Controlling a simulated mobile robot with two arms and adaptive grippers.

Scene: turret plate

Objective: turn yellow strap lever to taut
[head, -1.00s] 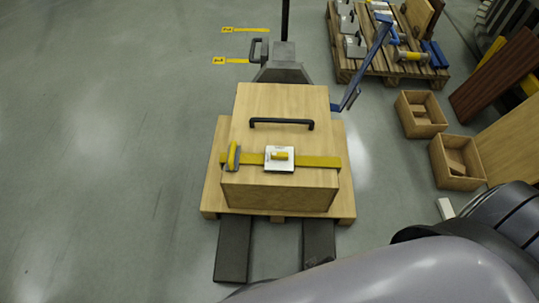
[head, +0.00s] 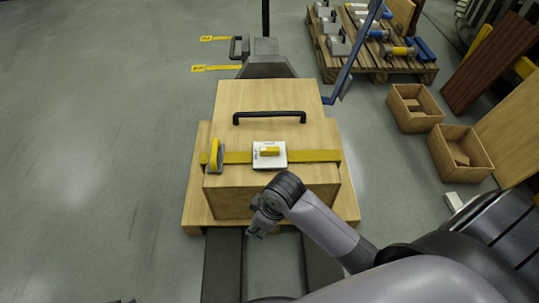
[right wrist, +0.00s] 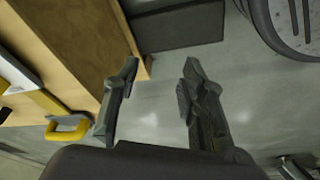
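A wooden box (head: 265,98) with a black handle has a yellow strap (head: 312,156) across it. An upright yellow lever (head: 217,153) on a grey base sits at the strap's left end. A white plate (head: 268,162) with a small yellow knob sits mid-strap. My right gripper (head: 259,227) hangs at the box's near side, apart from the lever; in the head view its fingers are mostly hidden. In the right wrist view the gripper (right wrist: 160,65) is open and empty, with the yellow lever (right wrist: 68,131) to its left. My left gripper is not seen.
The box stands on a wooden pallet (head: 196,200) on a pallet jack (head: 266,62), its dark forks toward me. A blue bar (head: 352,55) rises behind right. Open wooden bins (head: 460,152) and a loaded pallet (head: 395,66) stand at right. The floor at left is clear.

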